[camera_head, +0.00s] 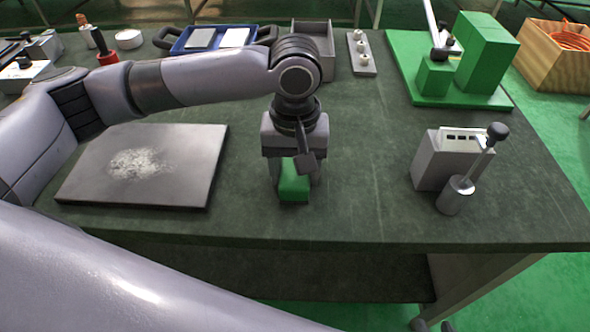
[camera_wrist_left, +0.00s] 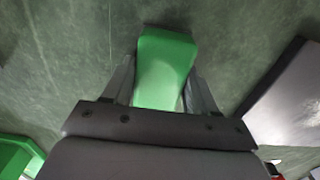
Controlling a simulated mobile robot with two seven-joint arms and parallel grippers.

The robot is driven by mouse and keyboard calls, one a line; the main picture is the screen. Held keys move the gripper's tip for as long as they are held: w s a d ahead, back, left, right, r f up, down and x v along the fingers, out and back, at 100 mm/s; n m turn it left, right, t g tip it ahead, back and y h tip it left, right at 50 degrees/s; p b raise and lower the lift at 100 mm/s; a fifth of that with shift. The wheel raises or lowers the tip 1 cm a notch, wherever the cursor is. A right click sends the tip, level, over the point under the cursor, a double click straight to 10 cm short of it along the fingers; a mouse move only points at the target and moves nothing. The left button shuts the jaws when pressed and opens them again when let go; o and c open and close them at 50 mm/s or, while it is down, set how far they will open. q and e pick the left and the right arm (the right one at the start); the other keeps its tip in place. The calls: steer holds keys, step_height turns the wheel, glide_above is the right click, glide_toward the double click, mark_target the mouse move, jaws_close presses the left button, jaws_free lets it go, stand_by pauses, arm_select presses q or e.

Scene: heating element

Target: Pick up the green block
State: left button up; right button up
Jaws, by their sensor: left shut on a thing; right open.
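The green block (camera_head: 294,188) is at the near middle of the dark green table, to the right of a grey plate. My left gripper (camera_head: 296,172) points down over it from above and is shut on it. In the left wrist view, the block (camera_wrist_left: 163,65) sits between the two fingers of my left gripper (camera_wrist_left: 160,85), one along each side. The gripper hides the block's upper part in the head view. I cannot tell whether the block touches the table. My right gripper is not in view.
The grey plate (camera_head: 190,182) lies left of the block. A grey box (camera_head: 432,163) and a metal cylinder with a black-knobbed rod (camera_head: 457,196) stand to the right. A green press-like fixture (camera_head: 487,50) and a grey bin (camera_head: 318,45) are at the back. The table's near edge is close.

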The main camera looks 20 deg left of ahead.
arm_select(q)
step_height(320, 180, up, 20)
steer(key=p, duration=0.2)
steer(key=shift+p, duration=0.4)
steer(key=o, duration=0.3)
steer(key=shift+c, duration=0.6)
